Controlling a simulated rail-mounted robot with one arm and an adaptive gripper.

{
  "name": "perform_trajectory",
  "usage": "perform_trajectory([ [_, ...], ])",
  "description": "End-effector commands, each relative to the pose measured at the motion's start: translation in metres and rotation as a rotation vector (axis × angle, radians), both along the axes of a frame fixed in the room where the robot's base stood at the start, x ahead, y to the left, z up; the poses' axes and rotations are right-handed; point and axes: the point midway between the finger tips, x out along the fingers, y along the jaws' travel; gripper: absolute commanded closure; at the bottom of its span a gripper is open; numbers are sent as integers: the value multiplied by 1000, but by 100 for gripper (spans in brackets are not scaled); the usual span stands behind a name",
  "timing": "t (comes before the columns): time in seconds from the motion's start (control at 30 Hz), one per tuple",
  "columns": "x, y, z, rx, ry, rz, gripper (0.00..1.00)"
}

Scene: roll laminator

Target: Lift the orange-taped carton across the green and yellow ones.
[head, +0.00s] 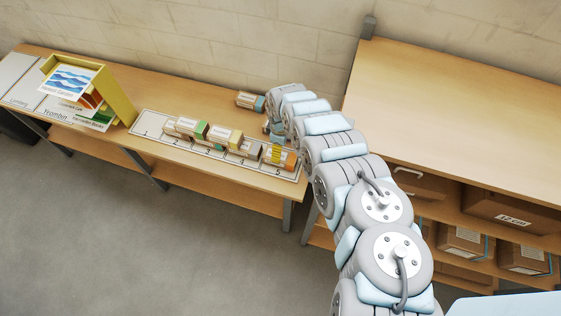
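The orange-taped carton (286,159) lies near the right end of a white numbered strip (147,121) on the wooden bench, close to the number 5. The green-taped carton (198,130) and the yellow-taped carton (228,140) lie to its left on the same strip. A greyish carton (251,149) sits between the yellow and orange ones. Yellow striping shows beside the orange tape. My gripper (274,136) points down just behind and above the orange-taped carton. Its fingers are small and mostly hidden, so I cannot tell their opening or any contact.
A blue-taped carton (251,101) lies behind the strip, near my wrist. A yellow frame stand (115,95) with printed sheets stands at the bench's left. A wooden shelf unit (460,95) with brown boxes rises at the right. The bench behind the strip's left part is clear.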

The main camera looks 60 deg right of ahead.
Motion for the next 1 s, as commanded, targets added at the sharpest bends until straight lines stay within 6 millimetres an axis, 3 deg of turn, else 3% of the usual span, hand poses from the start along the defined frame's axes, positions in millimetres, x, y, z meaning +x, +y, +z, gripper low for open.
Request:
perform_trajectory([
  [0.03, 0, 0, -11, -1, 0, -1, 4],
  [0.3, 1, -1, -38, -3, -2, -1, 4],
  [0.67, 0, -1, -51, -2, -1, -1, 4],
  [1.0, 1, 0, -81, -2, -2, -1, 4],
])
